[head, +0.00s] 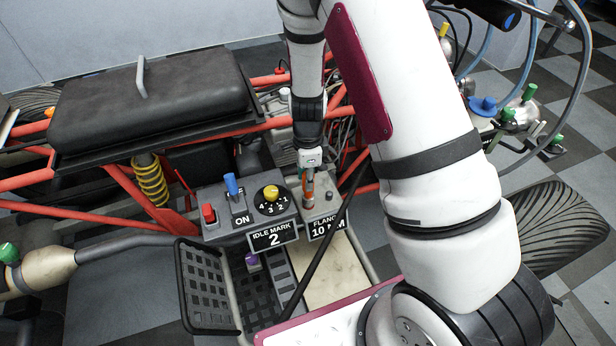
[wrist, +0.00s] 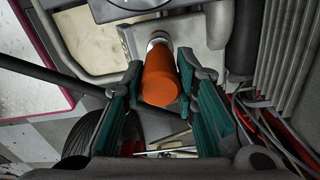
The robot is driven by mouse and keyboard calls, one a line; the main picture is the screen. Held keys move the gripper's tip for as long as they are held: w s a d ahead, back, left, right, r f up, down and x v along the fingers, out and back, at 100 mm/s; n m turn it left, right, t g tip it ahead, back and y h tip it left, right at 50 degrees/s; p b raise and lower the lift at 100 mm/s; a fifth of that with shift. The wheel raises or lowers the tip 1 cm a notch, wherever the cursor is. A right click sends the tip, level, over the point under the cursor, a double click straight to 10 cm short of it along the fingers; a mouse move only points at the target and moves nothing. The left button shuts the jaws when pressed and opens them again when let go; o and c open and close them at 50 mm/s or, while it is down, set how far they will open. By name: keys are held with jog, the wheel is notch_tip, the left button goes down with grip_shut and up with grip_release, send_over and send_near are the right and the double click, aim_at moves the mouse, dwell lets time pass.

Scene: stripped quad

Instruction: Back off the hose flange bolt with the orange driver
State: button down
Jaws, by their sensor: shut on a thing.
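The orange driver (head: 308,186) stands roughly upright at the grey block behind the "FLANGE 10" sign (head: 327,226). My gripper (head: 308,172) is shut on it from above. In the wrist view, the orange handle (wrist: 160,84) lies between the teal-padded fingers of my gripper (wrist: 161,72). A silver collar (wrist: 158,40) shows at the handle's far end, against the grey block (wrist: 182,28). The hose flange bolt is hidden behind the driver. I cannot tell whether the driver's tip is seated on it.
A panel left of the driver carries a yellow knob (head: 271,193), a blue lever (head: 232,185), a red switch (head: 208,213) and an "IDLE MARK 2" sign (head: 273,236). Red frame tubes (head: 130,200) and a black seat (head: 150,100) are close by. A thin black bar (head: 325,235) crosses in front.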

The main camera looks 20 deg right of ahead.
jog(key=m+p, duration=0.2)
jog(key=m, duration=0.2)
jog(key=shift+r, duration=0.1)
jog(key=m+p, duration=0.3)
jog(key=m, duration=0.2)
jog(key=shift+f, duration=0.25)
dwell(1.4)
jog(key=shift+f+b, duration=0.35)
jog(key=shift+f, duration=0.35)
jog(key=shift+r+n, duration=0.1)
jog(key=shift+n, duration=1.3)
jog(key=shift+r, duration=0.1)
jog(key=shift+r+p, duration=2)
